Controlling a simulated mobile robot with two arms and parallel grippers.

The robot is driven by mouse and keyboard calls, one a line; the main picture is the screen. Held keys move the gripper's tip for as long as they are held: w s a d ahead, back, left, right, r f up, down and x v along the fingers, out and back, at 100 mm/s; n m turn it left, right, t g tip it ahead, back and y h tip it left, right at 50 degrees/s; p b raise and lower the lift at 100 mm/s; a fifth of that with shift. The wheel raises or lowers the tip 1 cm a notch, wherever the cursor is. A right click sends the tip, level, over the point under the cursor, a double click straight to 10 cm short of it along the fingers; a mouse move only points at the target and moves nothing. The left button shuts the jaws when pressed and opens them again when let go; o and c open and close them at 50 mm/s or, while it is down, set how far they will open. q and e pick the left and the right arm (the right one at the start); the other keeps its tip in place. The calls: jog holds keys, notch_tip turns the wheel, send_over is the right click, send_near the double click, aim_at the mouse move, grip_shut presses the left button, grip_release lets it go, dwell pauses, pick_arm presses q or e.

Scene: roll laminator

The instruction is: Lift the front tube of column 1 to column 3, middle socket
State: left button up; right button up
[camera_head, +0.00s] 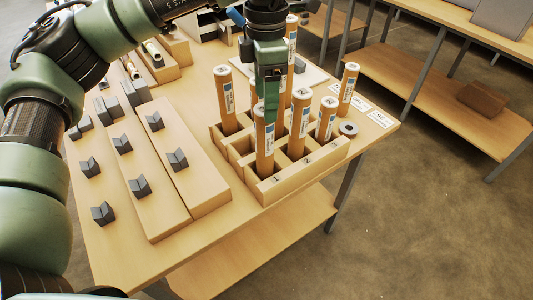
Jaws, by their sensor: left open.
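The wooden rack (300,178) stands on the table with several upright orange-brown tubes in its sockets. The front tube of column 1 (264,150) stands at the rack's front left, with a white label on its side. My left gripper (269,112) points down over it, open, its green fingers at the tube's upper end; one finger overlaps the tube in the picture. Whether the fingers touch it, I cannot tell. Another tube (225,100) stands behind on the left, and tubes (299,122) and (326,118) stand to the right. The gripper hides part of the rack's middle. My right gripper is not in view.
Wooden boards with grey V-shaped blocks (140,187) lie left of the rack. One tube (348,88) stands at the rack's right. The table's front edge is close to the rack.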

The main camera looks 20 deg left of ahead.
aim_at(264, 132)
pick_arm(q)
notch_tip(264, 132, down, 3)
jog(key=shift+s+d+r+b, duration=0.1)
jog(key=shift+r+b, duration=0.1)
jog(key=shift+b, duration=0.45)
jog(key=f+p, duration=0.1)
jog(key=f, duration=0.1)
jog(key=f+p, duration=0.1)
jog(key=f, duration=0.1)
jog(key=f+p, duration=0.1)
jog(key=f, duration=0.1)
jog(key=shift+a+f, duration=0.25)
jog(key=shift+f, duration=0.5)
grip_shut()
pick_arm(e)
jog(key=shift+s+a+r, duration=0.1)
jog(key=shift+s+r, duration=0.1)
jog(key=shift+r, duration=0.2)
